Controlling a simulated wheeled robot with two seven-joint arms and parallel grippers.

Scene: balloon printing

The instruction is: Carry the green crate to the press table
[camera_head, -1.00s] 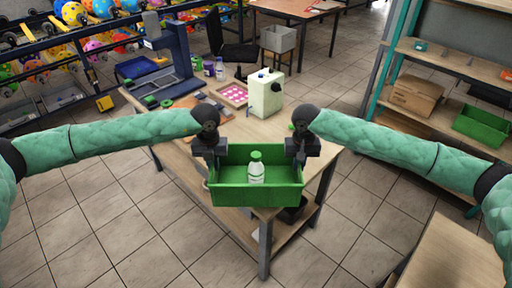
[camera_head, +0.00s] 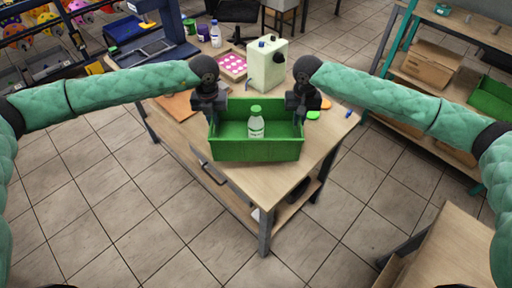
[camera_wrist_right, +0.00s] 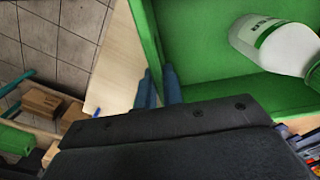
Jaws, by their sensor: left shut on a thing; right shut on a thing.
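The green crate (camera_head: 255,150) is level between my two grippers, with a white bottle with a green cap (camera_head: 256,124) standing inside. My left gripper (camera_head: 211,112) is shut on its left end and my right gripper (camera_head: 301,112) on its right end. The crate is over the near corner of the wooden press table (camera_head: 265,185); I cannot tell whether its bottom touches the top. In the right wrist view, the fingers (camera_wrist_right: 158,88) grip the crate wall (camera_wrist_right: 148,35), and the bottle (camera_wrist_right: 275,42) shows inside.
A green lid (camera_head: 313,115) lies right of the crate. Another wooden table (camera_head: 455,250) is at lower right; shelves (camera_head: 445,65) stand at right.

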